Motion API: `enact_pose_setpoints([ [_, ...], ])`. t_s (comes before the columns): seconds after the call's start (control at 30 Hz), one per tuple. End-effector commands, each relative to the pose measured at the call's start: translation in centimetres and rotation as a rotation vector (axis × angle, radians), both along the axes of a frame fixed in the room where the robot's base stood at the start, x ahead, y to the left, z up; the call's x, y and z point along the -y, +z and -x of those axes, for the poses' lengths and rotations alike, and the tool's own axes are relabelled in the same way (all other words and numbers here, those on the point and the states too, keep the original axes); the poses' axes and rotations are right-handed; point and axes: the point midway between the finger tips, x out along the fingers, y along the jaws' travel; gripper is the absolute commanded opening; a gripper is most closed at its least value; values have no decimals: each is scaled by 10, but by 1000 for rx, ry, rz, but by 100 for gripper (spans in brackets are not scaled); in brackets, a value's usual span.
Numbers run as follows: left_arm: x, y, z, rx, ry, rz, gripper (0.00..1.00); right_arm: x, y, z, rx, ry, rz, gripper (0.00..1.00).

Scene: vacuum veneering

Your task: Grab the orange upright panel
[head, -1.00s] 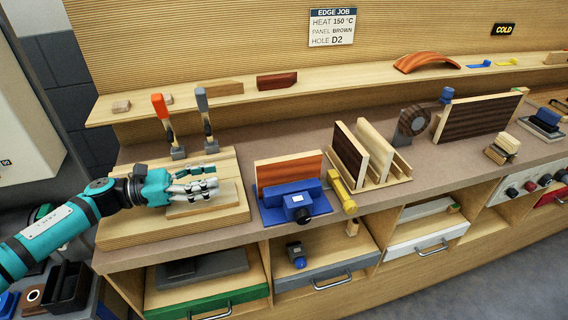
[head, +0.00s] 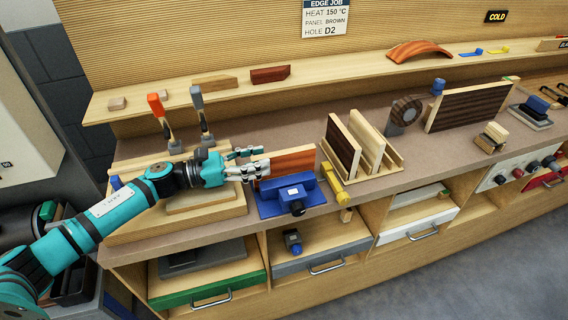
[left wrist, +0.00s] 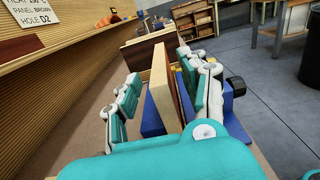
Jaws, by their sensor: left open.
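The orange upright panel (head: 294,162) stands on edge in the blue vise (head: 290,194) on the bench. Its orange face is toward the front, and its left end is partly hidden by my fingers. My left gripper (head: 262,161) is open at the panel's left end. In the left wrist view the panel (left wrist: 161,82) shows end-on, with a pale edge, between the spread fingers of my left gripper (left wrist: 165,98). Gaps show on the left side; contact on the right side cannot be told. My right gripper is not in view.
A wooden board (head: 190,222) lies under my left forearm. Two upright clamps (head: 202,115) stand behind it. A shelf with blocks runs along the back.

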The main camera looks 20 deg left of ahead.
Motion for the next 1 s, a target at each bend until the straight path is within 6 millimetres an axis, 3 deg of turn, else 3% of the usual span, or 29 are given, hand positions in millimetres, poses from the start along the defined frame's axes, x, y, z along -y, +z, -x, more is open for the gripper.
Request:
enact_pose_setpoints([
  [0.23,28,8,-19,0,-1,2,44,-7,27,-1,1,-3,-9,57],
  [0.4,42,4,-28,-1,-1,2,44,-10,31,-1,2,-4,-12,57],
  [0.67,43,1,-29,-1,0,1,43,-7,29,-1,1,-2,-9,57],
  [1.0,43,1,-29,-1,0,1,0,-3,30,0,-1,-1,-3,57],
])
